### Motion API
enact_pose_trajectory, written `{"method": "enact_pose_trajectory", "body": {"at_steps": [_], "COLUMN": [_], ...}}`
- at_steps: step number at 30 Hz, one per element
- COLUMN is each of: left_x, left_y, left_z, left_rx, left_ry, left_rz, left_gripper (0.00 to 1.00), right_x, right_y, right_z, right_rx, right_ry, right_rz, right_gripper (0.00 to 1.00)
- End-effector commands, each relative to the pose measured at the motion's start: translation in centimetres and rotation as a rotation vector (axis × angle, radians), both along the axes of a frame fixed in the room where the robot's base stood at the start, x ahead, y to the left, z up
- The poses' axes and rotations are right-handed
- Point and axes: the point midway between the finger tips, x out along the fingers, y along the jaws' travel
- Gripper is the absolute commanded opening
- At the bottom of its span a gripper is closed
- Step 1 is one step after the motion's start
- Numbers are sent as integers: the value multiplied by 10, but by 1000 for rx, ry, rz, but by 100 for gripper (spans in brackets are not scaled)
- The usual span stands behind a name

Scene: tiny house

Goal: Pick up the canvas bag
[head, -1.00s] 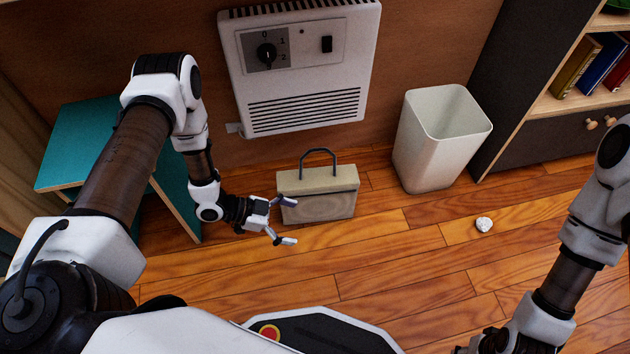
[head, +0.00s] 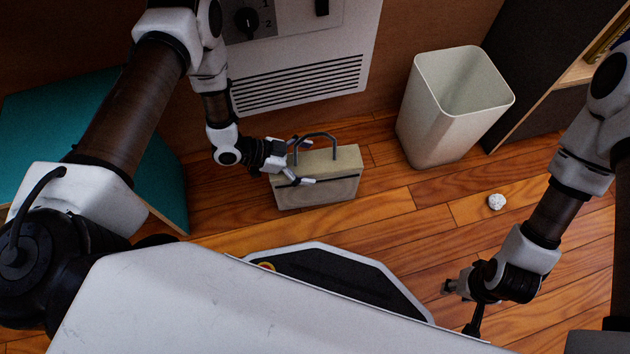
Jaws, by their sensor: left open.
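The canvas bag (head: 328,186) is a beige, box-like bag with a dark arched handle on top. It stands upright on the wooden floor below the white wall heater. My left gripper (head: 306,163) is open at the bag's left side, its fingers overlapping the bag's upper left part and the handle's left end in the picture. I cannot tell whether they touch it. My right gripper (head: 460,308) is low at the right, apart from the bag, with its fingers spread and empty.
A white bin (head: 430,125) stands right of the bag. A crumpled white ball (head: 496,202) lies on the floor. A teal table (head: 60,130) is at the left, the heater (head: 300,85) behind the bag, and a dark shelf unit (head: 540,70) at the right. Floor between bag and bin is clear.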

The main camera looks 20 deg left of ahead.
Motion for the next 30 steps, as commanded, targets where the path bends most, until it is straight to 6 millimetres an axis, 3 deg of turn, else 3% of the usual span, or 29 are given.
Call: {"method": "enact_pose_trajectory", "body": {"at_steps": [7,8,12,14,15,23,30], "left_x": [3,3,3,3,3,3,3], "left_y": [-6,-6,-6,-6,-6,-6,-6], "left_z": [-2,-2,-2,-2,-1,0,16], "left_rx": [0,0,0,0,-2,-1,-2], "left_ry": [0,0,0,0,-1,-1,-1], "left_rz": [1,1,1,1,1,1,1], "left_gripper": [100,96,47,26,22,22,22], "right_x": [1,0,0,0,0,0,0], "right_y": [0,0,0,0,0,0,0], "right_z": [-2,-2,-2,-2,-2,-1,11], "right_rx": [0,0,0,0,0,0,0], "right_ry": [-1,-1,-1,-1,-1,-1,-1], "right_rz": [0,0,0,0,0,0,0], "right_gripper": [40,40,40,40,40,40,40]}}
